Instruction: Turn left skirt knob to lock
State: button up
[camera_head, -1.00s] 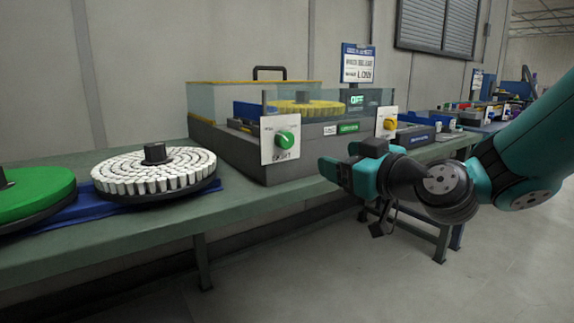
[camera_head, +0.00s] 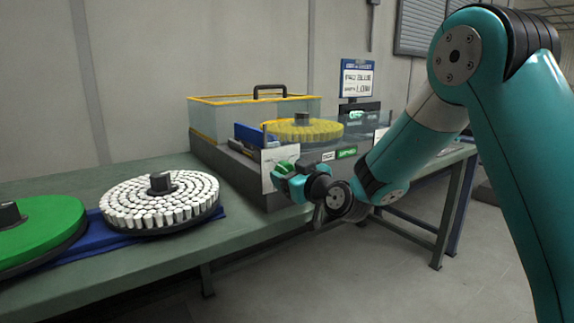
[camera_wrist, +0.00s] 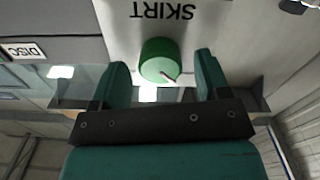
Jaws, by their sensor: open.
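The green skirt knob (camera_head: 285,167) is on a white plate (camera_head: 266,178) at the left front of the grey machine; my gripper (camera_head: 286,178) partly covers it in the head view. In the wrist view, the round green knob (camera_wrist: 160,60) with a pale pointer mark sits under the upside-down word SKIRT. My gripper, also in the wrist view (camera_wrist: 158,75), is open, with one teal finger on each side of the knob. Gaps show between the knob and both fingers. Whether the fingertips reach past the knob's face is unclear.
A yellow disc brush (camera_head: 305,130) sits in the machine behind clear panels. A white disc brush (camera_head: 160,203) and a green disc (camera_head: 40,232) lie on the bench (camera_head: 110,262) to the left. A DISC label (camera_wrist: 22,49) shows in the wrist view.

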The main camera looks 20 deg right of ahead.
jog(key=shift+w+a, duration=0.15)
jog(key=shift+w, duration=0.35)
jog(key=c, duration=0.9)
